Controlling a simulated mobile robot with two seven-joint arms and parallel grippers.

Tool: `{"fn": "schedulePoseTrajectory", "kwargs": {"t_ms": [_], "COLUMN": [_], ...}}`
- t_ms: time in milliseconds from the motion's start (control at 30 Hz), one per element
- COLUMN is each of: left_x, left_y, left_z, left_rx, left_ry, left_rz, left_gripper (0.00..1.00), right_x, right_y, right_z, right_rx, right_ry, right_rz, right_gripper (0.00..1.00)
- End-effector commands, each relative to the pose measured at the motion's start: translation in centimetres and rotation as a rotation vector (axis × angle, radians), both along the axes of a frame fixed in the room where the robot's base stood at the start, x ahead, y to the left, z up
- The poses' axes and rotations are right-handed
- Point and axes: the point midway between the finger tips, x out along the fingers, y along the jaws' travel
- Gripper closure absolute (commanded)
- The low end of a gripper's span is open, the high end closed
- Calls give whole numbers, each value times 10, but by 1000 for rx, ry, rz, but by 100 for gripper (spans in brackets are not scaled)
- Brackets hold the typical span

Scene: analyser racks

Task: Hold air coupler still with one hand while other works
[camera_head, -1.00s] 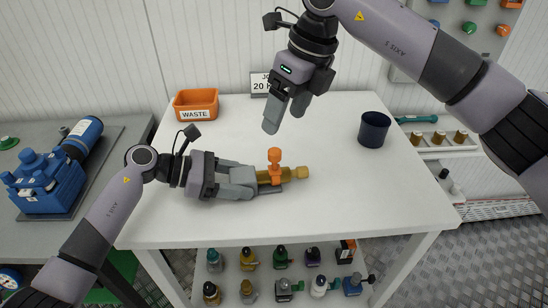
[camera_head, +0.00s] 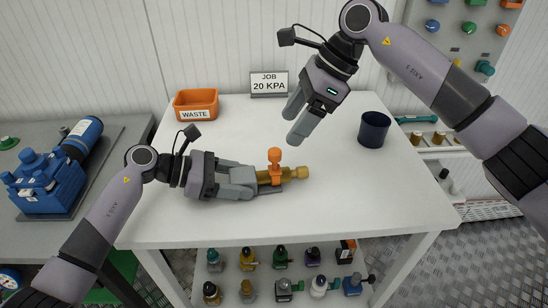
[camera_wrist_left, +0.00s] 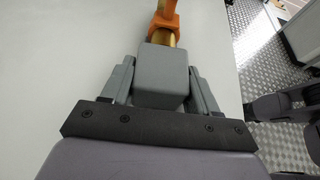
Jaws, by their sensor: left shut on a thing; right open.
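The air coupler (camera_head: 297,173) is a brass-coloured fitting with an orange upright part (camera_head: 275,158), lying on the white table. My left gripper (camera_head: 252,180) is shut on the coupler's left end, with the coupler pointing right. In the left wrist view, the gripper's fingers (camera_wrist_left: 162,85) close around a grey block at the coupler's near end, and the orange part (camera_wrist_left: 166,18) and some brass show beyond it. My right gripper (camera_head: 297,123) is open and empty, above the table, up and right of the coupler and apart from it.
An orange WASTE bin (camera_head: 196,103) stands at the table's back left. A dark blue cup (camera_head: 373,129) stands at the right. A rack with several fittings (camera_head: 440,138) is beyond the right edge. Several coloured fittings (camera_head: 282,258) sit on the lower shelf.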

Motion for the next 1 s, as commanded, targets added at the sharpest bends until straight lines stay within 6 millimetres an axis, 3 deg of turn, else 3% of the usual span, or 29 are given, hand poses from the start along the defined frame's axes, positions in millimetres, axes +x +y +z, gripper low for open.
{"fn": "schedulePoseTrajectory", "kwargs": {"t_ms": [500,1000], "left_x": [0,0], "left_y": [0,0], "left_z": [0,0], "left_rx": [-1,-1], "left_ry": [0,0], "left_rz": [0,0], "left_gripper": [80,80], "right_x": [0,0], "right_y": [34,39], "right_z": [-62,-72], "right_rx": [-2,-2], "right_ry": [1,0], "right_rz": [0,-2], "right_gripper": [28,28]}}
